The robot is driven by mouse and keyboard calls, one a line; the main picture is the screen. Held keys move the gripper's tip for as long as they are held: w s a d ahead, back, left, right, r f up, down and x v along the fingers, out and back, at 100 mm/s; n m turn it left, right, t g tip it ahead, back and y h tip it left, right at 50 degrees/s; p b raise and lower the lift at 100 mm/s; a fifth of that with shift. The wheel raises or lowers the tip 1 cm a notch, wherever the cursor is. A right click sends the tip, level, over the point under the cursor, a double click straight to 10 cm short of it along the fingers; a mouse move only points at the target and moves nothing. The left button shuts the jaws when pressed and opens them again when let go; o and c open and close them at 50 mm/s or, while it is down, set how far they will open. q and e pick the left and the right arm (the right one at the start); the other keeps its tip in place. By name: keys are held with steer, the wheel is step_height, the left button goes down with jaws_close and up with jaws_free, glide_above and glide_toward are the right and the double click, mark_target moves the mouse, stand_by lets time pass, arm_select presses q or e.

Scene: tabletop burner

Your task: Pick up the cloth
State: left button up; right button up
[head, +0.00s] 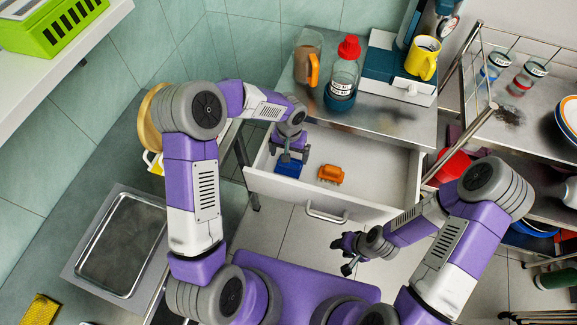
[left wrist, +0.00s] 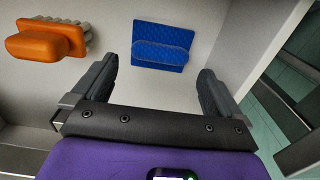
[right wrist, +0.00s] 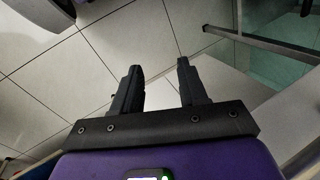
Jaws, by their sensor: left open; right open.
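A blue cloth (head: 289,168) lies in the open white drawer, near its left end. In the left wrist view the blue cloth (left wrist: 161,46) is a flat textured square with a raised fold, lying between and beyond my fingers. My left gripper (head: 290,155) is open above the cloth; it also shows in the left wrist view (left wrist: 158,85), with nothing between its fingers. My right gripper (head: 345,255) is open and empty in front of the drawer, over the floor; it also shows in the right wrist view (right wrist: 158,80).
An orange brush (head: 331,174) lies in the drawer (head: 385,185) right of the cloth. Drawer walls stand close around my left gripper. A brown jug (head: 307,60), a red-capped bottle (head: 343,75) and a yellow mug (head: 423,58) stand on the counter above. A wire rack stands right.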

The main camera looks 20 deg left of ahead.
arm_select(q)
step_height(320, 180, down, 5)
steer(key=shift+f+b, duration=0.1)
steer(key=shift+b, duration=1)
steer(key=c, duration=0.8)
step_height(320, 180, up, 10)
steer(key=p, duration=0.3)
steer(key=shift+p, duration=0.4)
